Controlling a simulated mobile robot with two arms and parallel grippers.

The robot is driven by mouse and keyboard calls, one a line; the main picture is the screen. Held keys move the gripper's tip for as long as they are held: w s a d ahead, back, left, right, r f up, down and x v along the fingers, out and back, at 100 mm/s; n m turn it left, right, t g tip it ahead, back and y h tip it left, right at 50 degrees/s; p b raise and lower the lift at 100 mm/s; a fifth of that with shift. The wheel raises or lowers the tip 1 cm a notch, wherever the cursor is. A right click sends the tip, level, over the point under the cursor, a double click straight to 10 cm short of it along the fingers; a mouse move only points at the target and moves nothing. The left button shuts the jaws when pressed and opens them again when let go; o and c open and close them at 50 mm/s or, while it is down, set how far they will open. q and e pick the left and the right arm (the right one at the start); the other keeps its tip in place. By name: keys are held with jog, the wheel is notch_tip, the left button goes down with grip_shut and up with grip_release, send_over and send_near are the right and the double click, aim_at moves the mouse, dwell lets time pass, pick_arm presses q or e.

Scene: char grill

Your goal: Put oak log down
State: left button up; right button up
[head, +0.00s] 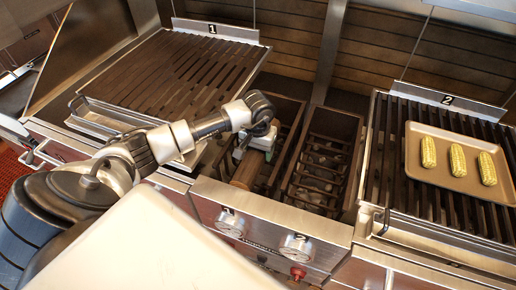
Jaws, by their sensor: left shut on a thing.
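My left gripper (243,153) reaches in from the left and is shut on the oak log (247,170), a short brown cylinder. The log is held at the left firewood bin (278,115), between the two grills, near the bin's front edge. I cannot tell whether the log touches the bin. The arm and gripper hide part of the log and bin. My right gripper is not in view.
Grill 1 (180,75) on the left is bare. Grill 2 (400,150) on the right bears a tray (440,185) with three corn cobs (458,160). A right bin (325,150) stands beside the left one.

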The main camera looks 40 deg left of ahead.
pick_arm(q)
jog(key=shift+s+f, duration=0.15)
jog(key=shift+f, duration=0.1)
notch_tip(320, 180, down, 4)
jog(key=shift+d+f+b, duration=0.1)
jog(key=shift+b, duration=1.1)
jog(key=shift+f, duration=0.2)
jog(key=shift+r, duration=0.1)
jog(key=o, duration=1.2)
jog(key=shift+f, duration=0.2)
jog(key=shift+o, duration=0.2)
